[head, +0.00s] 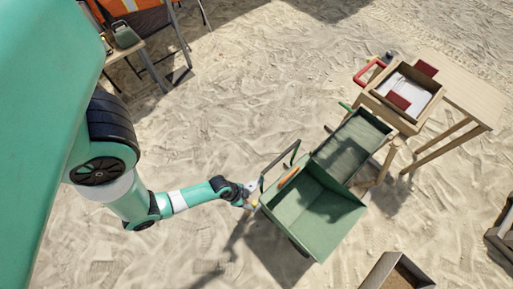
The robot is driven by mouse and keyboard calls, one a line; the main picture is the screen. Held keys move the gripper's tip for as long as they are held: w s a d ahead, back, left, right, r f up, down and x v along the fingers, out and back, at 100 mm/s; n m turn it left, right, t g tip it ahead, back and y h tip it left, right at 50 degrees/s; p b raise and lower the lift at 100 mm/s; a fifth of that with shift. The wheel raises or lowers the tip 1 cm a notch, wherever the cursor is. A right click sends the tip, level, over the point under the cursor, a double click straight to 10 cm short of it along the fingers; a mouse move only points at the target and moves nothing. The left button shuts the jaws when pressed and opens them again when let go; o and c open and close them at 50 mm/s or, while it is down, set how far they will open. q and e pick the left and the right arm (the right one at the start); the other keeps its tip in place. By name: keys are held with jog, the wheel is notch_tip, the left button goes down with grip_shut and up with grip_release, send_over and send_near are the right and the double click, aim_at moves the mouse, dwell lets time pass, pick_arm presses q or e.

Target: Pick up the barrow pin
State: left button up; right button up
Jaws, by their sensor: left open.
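A green barrow (318,215) with an open tray stands right of the middle in the head view. My left gripper (252,197) is at the barrow's left edge, beside its dark handle frame (279,164). It is open. A small yellowish bit shows by its fingertips, too small to tell whether it is the barrow pin. No pin can be made out clearly. My right gripper is not in view.
A second green tray (352,146) adjoins the barrow at upper right. An open box (375,275) stands at the bottom right.

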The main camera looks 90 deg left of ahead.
aim_at(254, 202)
pick_arm(q)
jog(key=b+x, duration=0.1)
jog(key=x, duration=0.1)
jog(key=b+x, duration=0.1)
jog(key=x, duration=0.1)
jog(key=b+x, duration=0.1)
jog(key=x, duration=0.1)
jog(key=shift+w+d, duration=0.25)
jog(key=shift+r, duration=0.1)
grip_shut()
